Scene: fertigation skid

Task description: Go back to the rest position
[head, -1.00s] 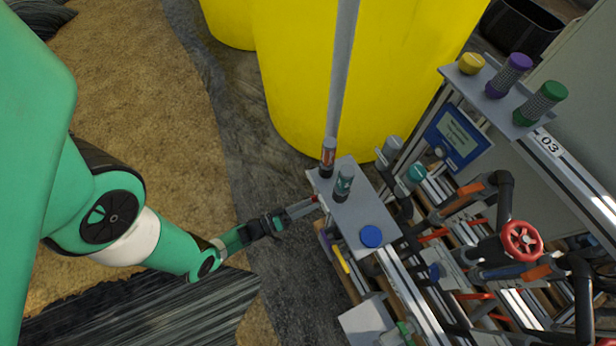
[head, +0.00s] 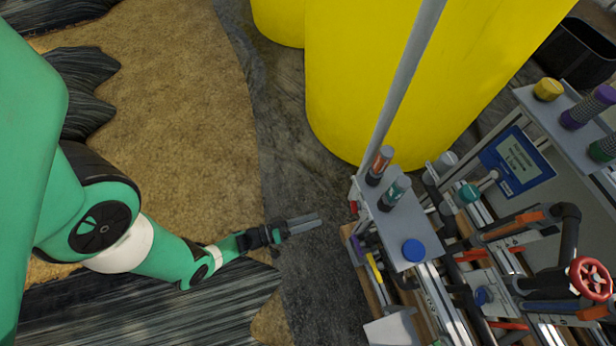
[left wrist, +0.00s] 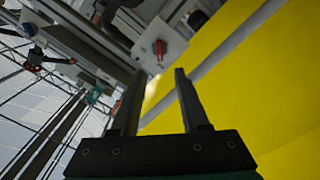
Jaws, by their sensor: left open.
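My left gripper (head: 304,224) is over the dark ground, to the left of the skid's grey shelf (head: 408,228), with a clear gap between them. In the left wrist view its two fingers (left wrist: 156,98) stand apart with nothing between them. My right gripper does not show in either view. On the grey shelf stand a cartridge with an orange band (head: 379,165) and one with a teal band (head: 394,191). A blue cap (head: 413,250) is at the shelf's near end.
Large yellow tanks (head: 400,80) stand behind the shelf, and a grey pole (head: 405,85) rises beside it. Pipes with a red handwheel (head: 591,278) and a blue-framed display (head: 517,162) are at the right. Sandy ground (head: 170,120) lies open at the left.

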